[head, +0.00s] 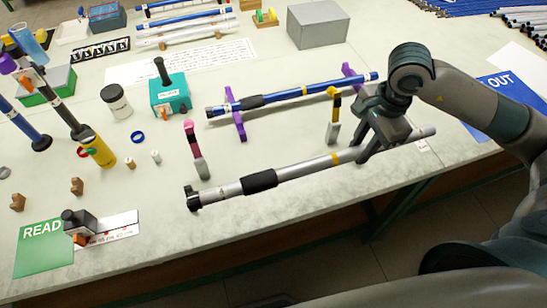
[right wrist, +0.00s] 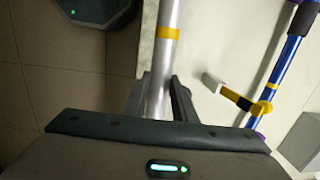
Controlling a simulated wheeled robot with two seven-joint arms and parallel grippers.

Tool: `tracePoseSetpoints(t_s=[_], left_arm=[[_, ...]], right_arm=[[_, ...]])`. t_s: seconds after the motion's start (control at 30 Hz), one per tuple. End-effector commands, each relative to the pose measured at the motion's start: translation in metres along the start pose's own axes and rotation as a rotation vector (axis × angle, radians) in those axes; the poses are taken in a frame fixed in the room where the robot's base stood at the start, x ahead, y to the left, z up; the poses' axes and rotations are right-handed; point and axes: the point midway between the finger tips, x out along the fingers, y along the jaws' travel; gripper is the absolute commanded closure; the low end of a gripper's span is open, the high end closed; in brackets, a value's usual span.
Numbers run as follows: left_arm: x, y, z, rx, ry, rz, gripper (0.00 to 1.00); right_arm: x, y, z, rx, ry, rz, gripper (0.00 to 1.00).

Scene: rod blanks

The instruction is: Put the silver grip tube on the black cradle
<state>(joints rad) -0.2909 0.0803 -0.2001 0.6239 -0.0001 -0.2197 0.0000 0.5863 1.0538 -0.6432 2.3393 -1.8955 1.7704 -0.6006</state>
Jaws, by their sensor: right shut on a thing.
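The silver grip tube (head: 305,168) has a black grip sleeve, a black end fitting at its left end and a yellow band. My right gripper (head: 362,150) is shut on it, right of the yellow band. The tube runs along the table's front edge; its height above the table is hard to tell. In the right wrist view, the silver tube (right wrist: 168,35) passes between the fingers of my right gripper (right wrist: 157,95). I cannot make out a black cradle with certainty. My left gripper is not in view.
A blue tube (head: 300,92) lies on purple supports (head: 238,122) behind. Two small tools, pink-and-grey (head: 195,150) and yellow-and-black (head: 333,118), lie or stand between. A teal box (head: 170,96), white jar (head: 116,101) and yellow cup (head: 100,152) are left. A grey block (head: 318,26) stands behind.

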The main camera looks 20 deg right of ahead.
Motion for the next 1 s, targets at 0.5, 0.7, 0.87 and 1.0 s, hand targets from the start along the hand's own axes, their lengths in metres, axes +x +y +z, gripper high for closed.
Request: tracePoseSetpoints(t_s=[0.5, 0.7, 0.87, 1.0], left_arm=[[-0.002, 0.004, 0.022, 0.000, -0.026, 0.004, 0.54], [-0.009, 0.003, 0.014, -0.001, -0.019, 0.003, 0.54], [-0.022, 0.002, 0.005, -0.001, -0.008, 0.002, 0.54], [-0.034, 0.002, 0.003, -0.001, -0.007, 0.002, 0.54]], right_arm=[[0.000, 0.000, -0.001, 0.014, 0.001, -0.002, 0.99], [0.007, -0.008, 0.008, 0.013, -0.002, -0.001, 0.99], [0.021, -0.023, 0.025, 0.013, -0.003, 0.000, 0.99], [0.038, -0.040, 0.042, 0.015, -0.003, 0.001, 0.99]])
